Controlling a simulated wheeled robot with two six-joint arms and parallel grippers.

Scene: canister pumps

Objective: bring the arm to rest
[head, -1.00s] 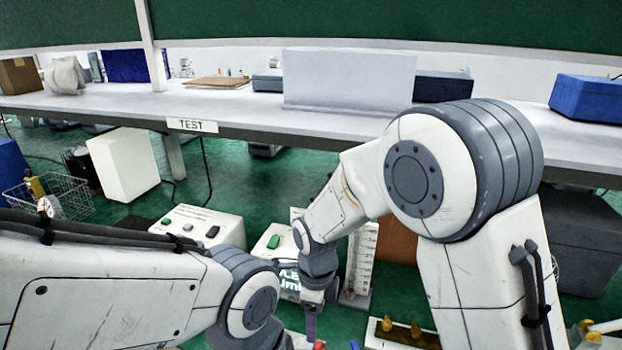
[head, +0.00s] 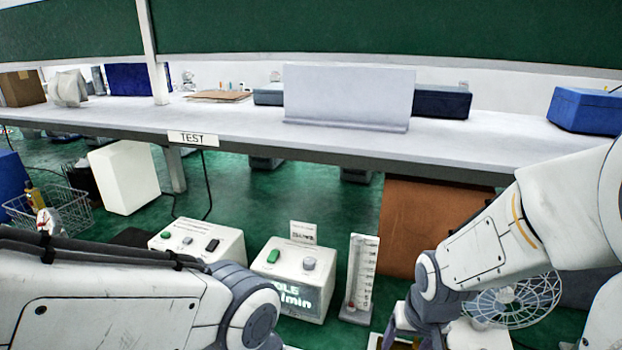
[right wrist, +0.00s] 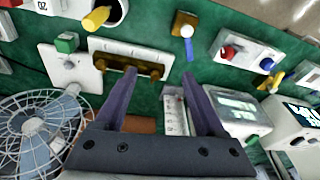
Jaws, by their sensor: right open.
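My right arm (head: 490,240) reaches in from the right in the head view, bent down toward the bottom edge. Its gripper is cut off or hidden there. In the right wrist view my right gripper (right wrist: 160,73) is open, with nothing between its two fingers. The fingers point over a pale plate with brass-coloured fittings (right wrist: 130,62); I cannot tell how far above it they are. My left arm (head: 130,290) lies across the lower left of the head view, and its gripper is out of sight.
A pump box with a lit display (head: 297,278), a button box (head: 196,241) and an upright flow gauge (head: 360,275) stand between the arms. A caged fan (head: 515,300) is partly behind my right forearm. A long shelf (head: 240,118) runs behind.

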